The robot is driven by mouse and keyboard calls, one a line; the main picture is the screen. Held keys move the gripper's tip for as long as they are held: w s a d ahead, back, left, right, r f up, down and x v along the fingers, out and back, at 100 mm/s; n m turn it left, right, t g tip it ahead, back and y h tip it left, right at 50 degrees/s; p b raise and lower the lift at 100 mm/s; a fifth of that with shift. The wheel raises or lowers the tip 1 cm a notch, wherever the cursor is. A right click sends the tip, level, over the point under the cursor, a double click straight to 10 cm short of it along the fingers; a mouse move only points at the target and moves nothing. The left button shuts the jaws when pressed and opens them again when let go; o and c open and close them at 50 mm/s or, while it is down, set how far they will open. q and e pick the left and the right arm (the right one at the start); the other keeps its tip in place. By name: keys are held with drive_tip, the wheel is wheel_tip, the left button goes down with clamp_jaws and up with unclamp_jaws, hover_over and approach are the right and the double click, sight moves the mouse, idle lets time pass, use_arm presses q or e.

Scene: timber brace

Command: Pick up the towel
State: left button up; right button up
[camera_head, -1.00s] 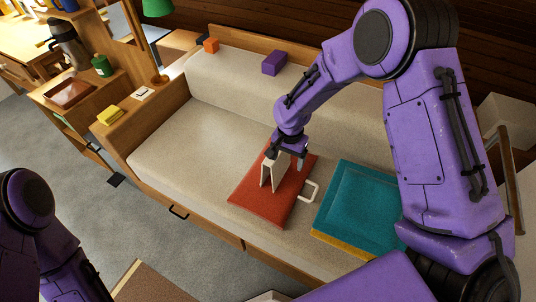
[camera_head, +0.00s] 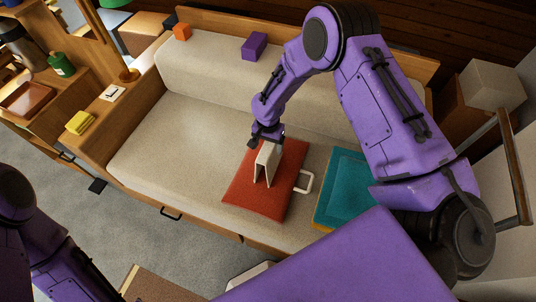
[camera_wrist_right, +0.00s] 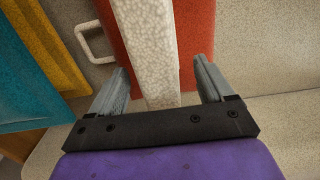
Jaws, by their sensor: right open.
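The towel (camera_head: 267,162) is a white, textured, folded piece standing like an inverted V on a red cushion (camera_head: 250,198) on the sofa. My right gripper (camera_head: 267,141) is at the towel's upper end, coming from the sofa-back side. In the right wrist view, the towel (camera_wrist_right: 150,45) runs between the two grey fingers of the open gripper (camera_wrist_right: 161,66), with a gap showing on both sides. The gripper holds nothing. Only part of my left arm shows at the lower left of the head view; its gripper is out of view.
A teal and yellow stack (camera_head: 345,185) lies right of the cushion, with a pale handle (camera_head: 304,182) between them. A purple block (camera_head: 254,46) and an orange block (camera_head: 182,32) sit on the backrest. The sofa seat (camera_head: 165,150) left of the cushion is clear.

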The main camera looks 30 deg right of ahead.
wheel_tip(320, 180, down, 2)
drive_tip(key=shift+d+f, duration=0.15)
drive_tip(key=shift+f, duration=0.05)
drive_tip(key=c, duration=1.5)
drive_tip(key=shift+r, duration=0.15)
